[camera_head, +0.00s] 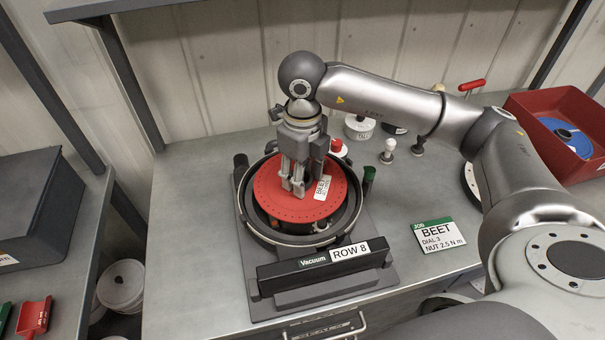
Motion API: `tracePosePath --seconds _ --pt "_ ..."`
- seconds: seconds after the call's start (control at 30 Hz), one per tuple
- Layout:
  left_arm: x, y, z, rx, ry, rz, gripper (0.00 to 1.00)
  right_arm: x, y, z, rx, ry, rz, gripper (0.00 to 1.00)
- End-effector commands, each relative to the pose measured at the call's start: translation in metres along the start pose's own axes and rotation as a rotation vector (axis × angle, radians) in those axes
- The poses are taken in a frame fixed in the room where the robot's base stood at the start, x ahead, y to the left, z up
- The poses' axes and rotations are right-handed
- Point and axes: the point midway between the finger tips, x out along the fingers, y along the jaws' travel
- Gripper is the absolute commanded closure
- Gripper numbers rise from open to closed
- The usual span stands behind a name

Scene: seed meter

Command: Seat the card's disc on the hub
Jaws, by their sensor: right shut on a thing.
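The red disc (273,204), with a white label reading BEET, is at the round dark housing (273,240) of the seed meter. My right gripper (298,190) points down at the disc's middle and is shut on it. The disc covers most of the housing's inside; some inner parts show below its front edge. The hub is mostly hidden under the disc and fingers, so I cannot tell whether the disc touches it. The job card (438,234), reading BEET, DIAL 3, NUT 2.5 N m, lies to the right. My left gripper is out of view.
The meter's front bar (325,262) reads Vacuum and ROW 8. Small knobbed items (388,148) stand behind. A red bin (560,125) with a blue disc (566,135) is at right. Bare bench lies left of the meter.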

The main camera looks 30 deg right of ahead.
Motion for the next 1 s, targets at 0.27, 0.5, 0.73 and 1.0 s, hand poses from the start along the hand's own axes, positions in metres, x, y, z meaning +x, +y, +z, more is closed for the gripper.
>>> tracePosePath --seconds 0.27,0.5,0.73,1.0 --pt "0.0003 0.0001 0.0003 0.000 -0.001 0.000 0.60 -0.0006 -0.0001 0.0003 0.000 -0.001 0.000 0.80" --pt "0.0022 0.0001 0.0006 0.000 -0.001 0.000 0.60 0.0003 0.0000 0.0004 0.000 -0.001 0.000 0.80" --pt "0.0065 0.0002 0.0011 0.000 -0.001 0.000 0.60 0.0011 -0.0001 0.0006 0.000 -0.002 -0.001 0.80" --pt "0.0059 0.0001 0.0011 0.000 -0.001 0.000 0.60 0.0004 0.0000 0.0006 0.000 -0.001 0.000 0.80"
